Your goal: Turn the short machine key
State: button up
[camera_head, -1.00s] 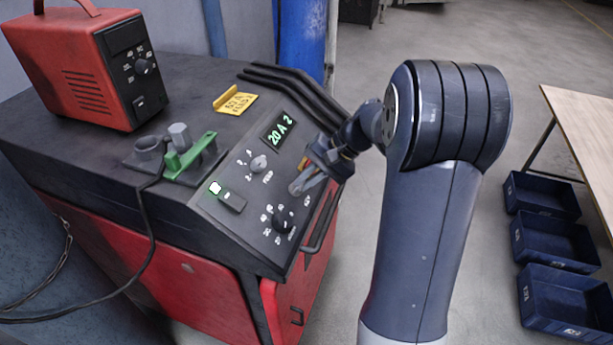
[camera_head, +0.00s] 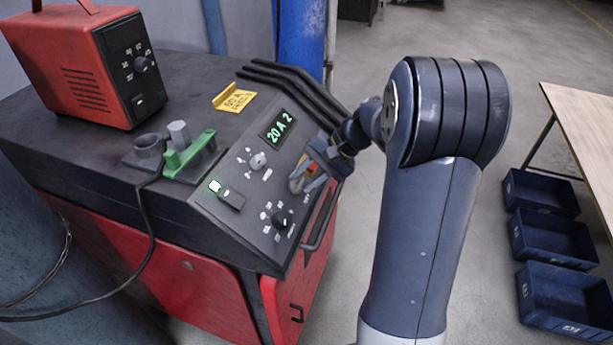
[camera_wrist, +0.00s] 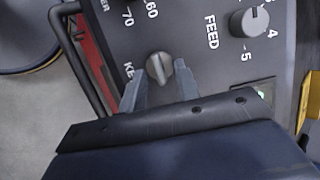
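The short machine key (camera_wrist: 181,72) is a small grey metal piece in a round mount on the panel, beside the partly hidden label starting "KE". In the head view the key (camera_head: 295,186) sits near the sloped panel's right edge. My gripper (camera_wrist: 146,74) is open and empty, with two grey fingers apart.
The machine's sloped panel (camera_head: 232,230) carries a feed knob (camera_head: 258,160), a lower black knob (camera_head: 283,219), a lit switch (camera_head: 230,198) and a green display (camera_head: 278,129). A bar handle (camera_head: 322,221) runs along its front edge. Blue bins (camera_head: 560,297) stand at right.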

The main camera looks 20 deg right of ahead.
jog(key=shift+d+r, duration=0.1)
jog(key=v, duration=1)
jog(key=shift+d+r, duration=0.2)
jog(key=shift+r, duration=0.05)
jog(key=x, duration=1.1)
jog(key=shift+r, duration=0.1)
